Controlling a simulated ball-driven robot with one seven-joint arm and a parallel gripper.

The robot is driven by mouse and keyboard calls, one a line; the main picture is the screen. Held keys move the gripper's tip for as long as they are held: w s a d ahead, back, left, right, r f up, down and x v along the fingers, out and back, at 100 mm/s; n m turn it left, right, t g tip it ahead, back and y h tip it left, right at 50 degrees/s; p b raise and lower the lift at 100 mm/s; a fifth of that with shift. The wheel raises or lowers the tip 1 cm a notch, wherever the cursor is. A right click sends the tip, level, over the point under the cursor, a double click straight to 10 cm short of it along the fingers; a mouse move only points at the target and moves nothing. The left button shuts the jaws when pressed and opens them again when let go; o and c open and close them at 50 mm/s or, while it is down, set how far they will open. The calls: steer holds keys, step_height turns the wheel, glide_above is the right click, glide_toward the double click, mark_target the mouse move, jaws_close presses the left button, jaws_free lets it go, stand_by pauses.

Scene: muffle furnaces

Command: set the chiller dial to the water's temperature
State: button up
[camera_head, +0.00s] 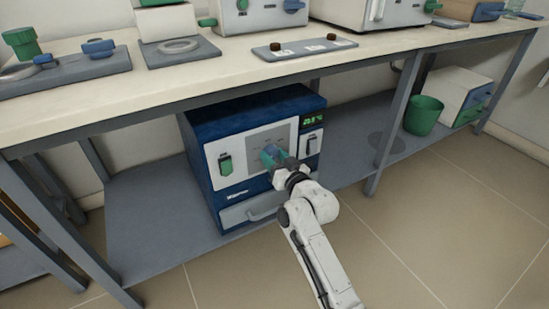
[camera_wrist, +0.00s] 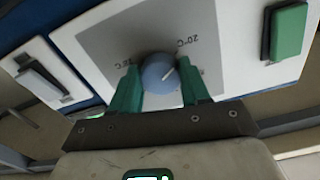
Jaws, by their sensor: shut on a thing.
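The chiller (camera_head: 250,104) is a blue box with a pale front, on the lower shelf under the bench. Its round blue-grey dial (camera_wrist: 158,74) sits on a grey panel; a pale mark on it points up and right, toward a 20°C label (camera_wrist: 192,41). Another label beside the left finger is hard to read. My gripper (camera_wrist: 161,86) has its green fingers shut on the dial, one on each side. In the head view, my gripper (camera_head: 272,158) hides most of the dial. A green lit display (camera_head: 313,120) is at the chiller's upper right; its digits are too small to read surely.
A drawer handle (camera_head: 268,212) is below. The bench top (camera_head: 225,70) overhangs the chiller. A table leg (camera_head: 383,135) and a green bin (camera_head: 424,116) stand to the right.

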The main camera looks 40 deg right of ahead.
steer(key=shift+f, duration=0.2)
steer(key=o, duration=1.1)
steer(key=shift+r, duration=0.1)
steer(key=shift+c, duration=0.2)
steer(key=p+v, duration=0.3)
steer(key=v, duration=0.8)
steer(key=shift+w, duration=0.15)
